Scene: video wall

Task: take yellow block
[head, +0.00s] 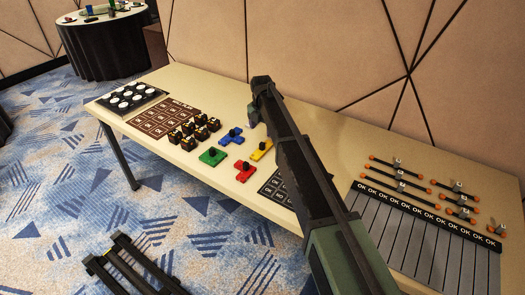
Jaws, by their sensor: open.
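The yellow block (258,155) lies on the long cream table, with a dark knob on top. My arm passes just to its right and may cover part of it. My gripper (254,116) shows small at the far end of my arm, beyond and above the yellow block. It is open, apart from the block, and seems to hold nothing. Its fingertips are hard to make out. The blue block (229,138), the green block (211,157) and the red block (242,175), also with dark knobs, lie close to the left and front of the yellow one.
Several dark and yellow pieces (189,142) stand beside a brown lettered board (160,118). A tray of white round pieces (126,98) is at the far left. A dark lettered board (274,190) is partly behind my arm. Orange-tipped rods (400,172) and a striped panel (420,232) lie right.

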